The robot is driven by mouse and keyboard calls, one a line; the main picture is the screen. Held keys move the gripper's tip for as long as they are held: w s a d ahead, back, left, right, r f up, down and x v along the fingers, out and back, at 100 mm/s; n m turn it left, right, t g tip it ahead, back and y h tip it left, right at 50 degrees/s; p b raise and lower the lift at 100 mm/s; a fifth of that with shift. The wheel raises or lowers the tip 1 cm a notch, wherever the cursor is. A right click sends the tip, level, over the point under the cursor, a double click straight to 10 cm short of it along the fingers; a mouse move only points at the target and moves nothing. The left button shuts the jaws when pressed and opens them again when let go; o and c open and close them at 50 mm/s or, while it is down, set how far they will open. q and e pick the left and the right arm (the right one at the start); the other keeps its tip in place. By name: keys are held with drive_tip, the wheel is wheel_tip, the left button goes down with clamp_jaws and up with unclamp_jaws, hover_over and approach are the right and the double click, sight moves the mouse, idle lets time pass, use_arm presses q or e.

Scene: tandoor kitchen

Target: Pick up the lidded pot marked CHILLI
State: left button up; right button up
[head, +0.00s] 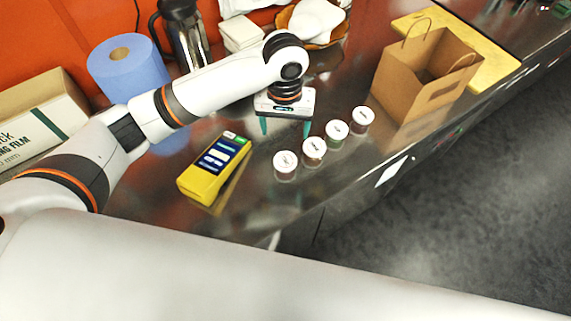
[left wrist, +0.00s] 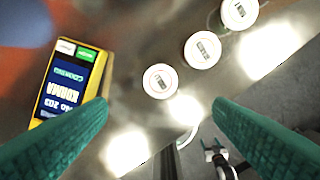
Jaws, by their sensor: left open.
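Several small pots with white lids stand in a slanting row on the steel counter in the head view: the nearest pot (head: 286,163), a second pot (head: 314,150), a third pot (head: 336,131) and the farthest pot (head: 361,117). Their lid marks are too small to read, so I cannot tell which says CHILLI. My left gripper (head: 285,127) points down, open and empty, just behind and left of the row. In the left wrist view its green fingers (left wrist: 160,108) are spread apart, with the nearest pot (left wrist: 160,81) between and beyond them.
A yellow device (head: 215,168) with a screen lies left of the pots. A brown paper bag (head: 420,75) stands to the right by a yellow board (head: 490,55). A blue roll (head: 130,72), a film box (head: 40,120) and a steel jug (head: 185,38) stand at the back left.

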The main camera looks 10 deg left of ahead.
use_arm(q)
wheel_tip(320, 180, down, 3)
drive_tip(key=b, duration=0.2)
drive_tip(key=p, duration=0.2)
hover_over(285, 159)
wheel_tip(285, 159, down, 5)
drive_tip(key=shift+f, duration=0.8)
wheel_tip(285, 159, down, 4)
drive_tip(key=shift+d+f+p, duration=0.1)
drive_tip(key=shift+f+p, duration=0.05)
drive_tip(key=shift+p, duration=0.45)
drive_tip(key=shift+f, duration=0.45)
drive_tip(key=c, duration=0.9)
use_arm(e)
drive_tip(key=shift+w+a+r, duration=0.1)
drive_tip(key=shift+w+r, duration=0.05)
drive_tip(key=shift+w, duration=0.2)
